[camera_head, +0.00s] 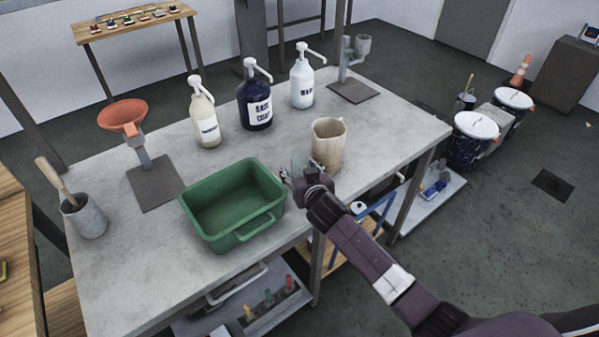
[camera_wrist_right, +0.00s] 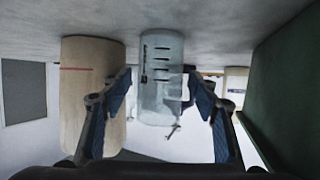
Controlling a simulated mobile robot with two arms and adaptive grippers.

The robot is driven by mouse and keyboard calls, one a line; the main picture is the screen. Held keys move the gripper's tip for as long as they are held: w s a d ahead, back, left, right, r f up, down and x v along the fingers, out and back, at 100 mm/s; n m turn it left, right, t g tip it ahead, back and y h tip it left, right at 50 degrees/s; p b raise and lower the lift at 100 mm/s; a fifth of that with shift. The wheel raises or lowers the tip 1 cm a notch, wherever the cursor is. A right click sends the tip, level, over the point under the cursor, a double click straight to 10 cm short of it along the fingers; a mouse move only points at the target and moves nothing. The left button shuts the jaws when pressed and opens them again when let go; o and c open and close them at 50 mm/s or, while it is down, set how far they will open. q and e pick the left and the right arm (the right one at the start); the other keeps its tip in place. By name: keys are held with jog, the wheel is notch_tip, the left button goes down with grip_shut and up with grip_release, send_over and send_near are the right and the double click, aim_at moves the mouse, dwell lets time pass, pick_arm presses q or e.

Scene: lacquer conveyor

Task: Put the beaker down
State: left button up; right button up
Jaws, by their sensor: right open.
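The beaker (camera_wrist_right: 160,70) is clear, with dark graduation marks. In the right wrist view, which appears upside down, its base meets the grey tabletop and it looks upright. My right gripper (camera_wrist_right: 160,110) is open, with one blue-padded finger on each side of it. A gap shows between the beaker and the left finger; contact at the right finger I cannot tell. In the head view the right gripper (camera_head: 293,173) is at the table's front edge, between the green bin and the beige jug, and mostly hides the beaker (camera_head: 300,163). My left gripper is not in view.
The green bin (camera_head: 205,222) is close on the left of the gripper. The beige jug (camera_head: 328,143) is close on the right. Pump bottles (camera_head: 257,105) stand behind, and an orange funnel (camera_head: 122,115) is on a stand at the left. Tabletop is bare between the bin and bottles.

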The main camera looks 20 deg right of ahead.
jog(key=shift+c, duration=0.4)
jog(key=c, duration=1.2)
jog(key=shift+o, duration=0.2)
jog(key=shift+r, duration=0.1)
